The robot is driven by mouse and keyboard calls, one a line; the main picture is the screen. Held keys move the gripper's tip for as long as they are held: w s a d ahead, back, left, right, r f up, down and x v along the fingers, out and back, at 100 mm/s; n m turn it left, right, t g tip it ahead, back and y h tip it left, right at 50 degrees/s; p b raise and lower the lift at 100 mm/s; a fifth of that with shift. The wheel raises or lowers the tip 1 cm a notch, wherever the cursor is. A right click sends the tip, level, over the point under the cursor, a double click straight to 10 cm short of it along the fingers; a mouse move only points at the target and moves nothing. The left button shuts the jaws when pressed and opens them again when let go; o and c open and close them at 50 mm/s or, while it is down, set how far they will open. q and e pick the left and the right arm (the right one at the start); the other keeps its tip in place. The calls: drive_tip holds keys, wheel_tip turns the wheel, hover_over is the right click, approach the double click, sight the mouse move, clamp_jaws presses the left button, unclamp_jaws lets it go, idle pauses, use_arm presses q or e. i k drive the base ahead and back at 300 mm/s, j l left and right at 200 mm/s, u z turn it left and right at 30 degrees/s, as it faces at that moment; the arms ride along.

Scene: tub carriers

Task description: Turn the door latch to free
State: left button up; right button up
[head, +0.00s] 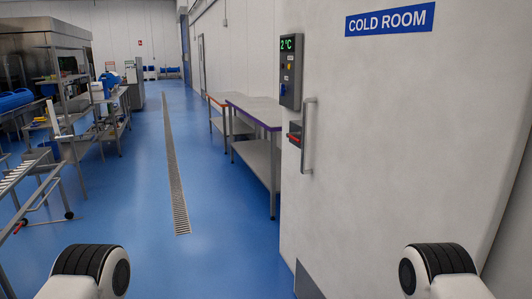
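A white cold room door (400,150) fills the right side of the head view. The door latch (295,134) is a small dark unit with a red bar lying about level, low on the door's left side. A vertical metal pull handle (308,140) stands just right of the latch. Neither of my grippers is in view. Only parts of my two arms show, at the bottom left and bottom right, well apart from the latch.
A control panel (291,72) reading 2 °C is above the latch. Steel tables (255,112) stand left of the door. Racks and worktables line the far left. Blue floor (215,240) with a long drain grate (174,170) is clear between them.

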sight(291, 135)
drive_tip(key=i+j+z, duration=0.25)
drive_tip(key=z, duration=0.25)
drive_tip(key=i+j+z, duration=0.3)
drive_tip(key=z, duration=0.15)
